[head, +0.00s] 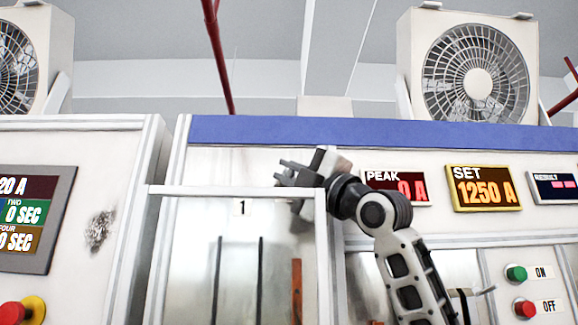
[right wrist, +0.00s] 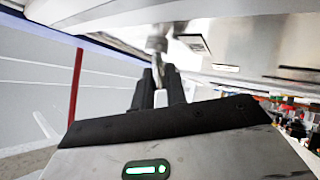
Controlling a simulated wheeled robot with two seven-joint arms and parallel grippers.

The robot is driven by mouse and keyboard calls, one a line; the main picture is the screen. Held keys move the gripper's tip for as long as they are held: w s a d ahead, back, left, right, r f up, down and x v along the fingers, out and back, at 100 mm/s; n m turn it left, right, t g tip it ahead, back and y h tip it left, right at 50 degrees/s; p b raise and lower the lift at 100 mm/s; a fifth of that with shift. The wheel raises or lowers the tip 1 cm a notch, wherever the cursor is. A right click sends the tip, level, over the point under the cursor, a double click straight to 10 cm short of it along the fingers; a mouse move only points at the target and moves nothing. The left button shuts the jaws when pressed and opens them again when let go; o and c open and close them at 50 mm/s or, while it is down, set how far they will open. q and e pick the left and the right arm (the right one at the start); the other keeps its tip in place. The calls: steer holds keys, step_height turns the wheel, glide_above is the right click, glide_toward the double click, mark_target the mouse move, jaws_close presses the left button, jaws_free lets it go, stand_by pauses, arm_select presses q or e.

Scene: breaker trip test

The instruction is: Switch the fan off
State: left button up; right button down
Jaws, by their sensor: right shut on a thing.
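A white fan (head: 476,80) with a round grille stands on top of the cabinet at the right; a single frame does not show whether it spins. Another fan (head: 18,65) is cut off at the left edge. My right gripper (head: 281,173) is in front of the upper cabinet panel, below the blue strip. In the right wrist view its fingers (right wrist: 159,78) are shut on a small metal switch lever (right wrist: 157,46) that sticks out from a light surface. The gripper hides this lever in the head view. My left gripper is not in view.
A green ON button (head: 516,273) and a red OFF button (head: 524,308) are at the lower right. The PEAK display (head: 396,188) and SET display (head: 483,188) are right of my gripper. A white frame bar (head: 215,191) runs just left of it.

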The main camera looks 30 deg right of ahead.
steer(key=shift+f+n+y, duration=0.1)
steer(key=shift+n+y, duration=0.4)
steer(key=shift+n, duration=0.1)
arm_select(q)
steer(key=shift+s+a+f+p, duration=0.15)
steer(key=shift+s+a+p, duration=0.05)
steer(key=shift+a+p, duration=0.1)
arm_select(e)
steer(key=shift+n+y, duration=0.4)
steer(key=shift+f, duration=0.1)
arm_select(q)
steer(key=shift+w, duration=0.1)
arm_select(e)
steer(key=shift+w, duration=0.1)
steer(key=c, duration=1.7)
jaws_free()
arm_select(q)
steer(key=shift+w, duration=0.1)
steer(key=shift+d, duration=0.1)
